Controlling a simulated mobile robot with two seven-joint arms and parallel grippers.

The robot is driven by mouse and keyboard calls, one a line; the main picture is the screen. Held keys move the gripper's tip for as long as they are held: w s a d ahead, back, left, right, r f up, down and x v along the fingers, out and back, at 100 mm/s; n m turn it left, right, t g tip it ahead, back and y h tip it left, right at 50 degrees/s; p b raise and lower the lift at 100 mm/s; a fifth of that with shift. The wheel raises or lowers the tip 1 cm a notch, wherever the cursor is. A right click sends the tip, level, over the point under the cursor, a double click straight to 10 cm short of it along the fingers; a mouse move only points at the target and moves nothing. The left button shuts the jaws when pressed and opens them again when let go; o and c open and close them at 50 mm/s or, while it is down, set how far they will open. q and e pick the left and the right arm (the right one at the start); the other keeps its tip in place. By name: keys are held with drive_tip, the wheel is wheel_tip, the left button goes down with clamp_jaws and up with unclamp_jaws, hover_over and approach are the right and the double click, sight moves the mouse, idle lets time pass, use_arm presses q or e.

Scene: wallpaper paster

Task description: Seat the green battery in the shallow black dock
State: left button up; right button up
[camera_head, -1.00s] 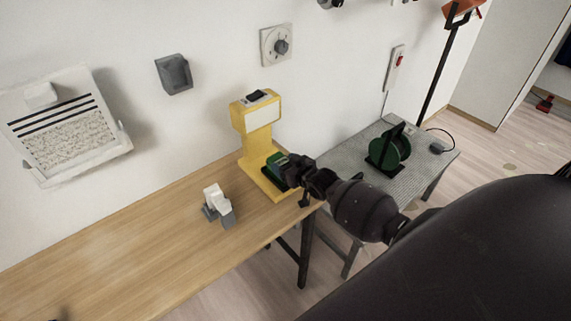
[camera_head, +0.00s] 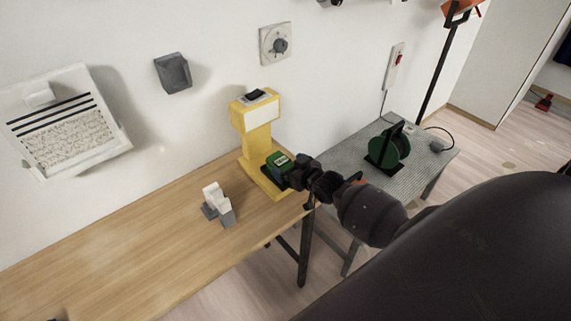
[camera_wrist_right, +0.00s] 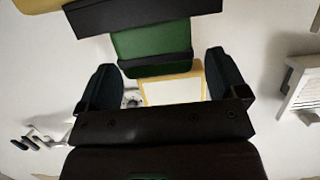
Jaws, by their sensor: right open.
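The green battery (camera_head: 277,162) sits at the shallow black dock (camera_head: 271,181) on the base of the yellow stand (camera_head: 257,140), at the right end of the wooden table. My right gripper (camera_head: 297,172) is open just right of the battery. In the right wrist view the battery (camera_wrist_right: 150,42) lies ahead of the open right gripper (camera_wrist_right: 161,62), with clear gaps to both fingers. Its far end meets the black dock (camera_wrist_right: 150,14); how deep it sits is hidden. My left gripper is not seen.
A small white and grey object (camera_head: 217,204) stands on the wooden table (camera_head: 130,245), left of the stand. A grey side table (camera_head: 415,165) with a green reel (camera_head: 388,150) is at right. The wooden table's left part is clear.

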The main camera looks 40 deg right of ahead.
drive_tip(key=v, duration=0.8)
drive_tip(key=shift+s, duration=0.2)
drive_tip(key=shift+d, duration=0.1)
drive_tip(key=s+a+f+g, duration=0.1)
drive_tip(key=s+a+f, duration=0.2)
drive_tip(key=s+a, duration=0.2)
drive_tip(key=s+a+f+g+h, duration=0.1)
drive_tip(key=s+a+f, duration=0.2)
drive_tip(key=s, duration=0.9)
drive_tip(key=a, duration=0.3)
drive_tip(key=shift+a+g, duration=0.15)
drive_tip(key=shift+g, duration=0.25)
drive_tip(key=shift+s+f, duration=0.1)
drive_tip(key=shift+s, duration=0.05)
drive_tip(key=shift+c, duration=0.4)
